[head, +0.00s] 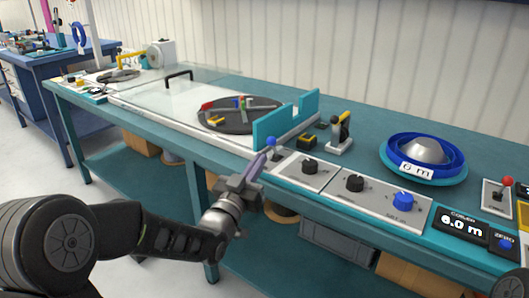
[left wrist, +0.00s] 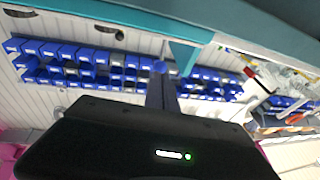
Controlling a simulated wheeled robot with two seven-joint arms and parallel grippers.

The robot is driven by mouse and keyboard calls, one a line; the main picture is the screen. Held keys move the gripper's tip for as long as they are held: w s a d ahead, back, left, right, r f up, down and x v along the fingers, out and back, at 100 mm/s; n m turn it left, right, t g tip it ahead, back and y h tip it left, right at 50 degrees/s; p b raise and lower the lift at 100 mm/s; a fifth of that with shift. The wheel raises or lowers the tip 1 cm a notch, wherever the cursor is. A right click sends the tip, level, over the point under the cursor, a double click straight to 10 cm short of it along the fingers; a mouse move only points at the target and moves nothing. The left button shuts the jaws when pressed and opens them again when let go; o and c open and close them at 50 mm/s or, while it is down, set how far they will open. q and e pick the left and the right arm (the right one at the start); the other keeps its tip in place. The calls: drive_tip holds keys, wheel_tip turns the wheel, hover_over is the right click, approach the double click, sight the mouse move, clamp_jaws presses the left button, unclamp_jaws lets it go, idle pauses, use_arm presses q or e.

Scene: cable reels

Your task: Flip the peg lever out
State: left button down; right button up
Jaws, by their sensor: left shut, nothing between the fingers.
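The peg lever shows as a blue ball knob (head: 270,142) at the front edge of the bench, just left of the row of dial panels. My left gripper (head: 264,155) reaches up to it from the front, its fingers shut and empty. The fingertips are right at the knob, just below it in the picture; I cannot tell if they touch it. In the left wrist view the blue knob (left wrist: 160,66) shows just past the tips of the shut fingers (left wrist: 161,80). The lever's shaft is mostly hidden by the fingers. My right gripper is not in view.
A dark turntable (head: 240,115) with coloured pegs sits behind the lever, beside teal upright plates (head: 270,128). Dial panels (head: 355,190) run right, toward a counter display (head: 463,227). Floor in front is clear.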

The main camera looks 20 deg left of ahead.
sight(270, 144)
use_arm(q)
drive_tip(key=shift+x, duration=2.05)
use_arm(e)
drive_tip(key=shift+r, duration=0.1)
use_arm(q)
drive_tip(key=shift+r, duration=0.1)
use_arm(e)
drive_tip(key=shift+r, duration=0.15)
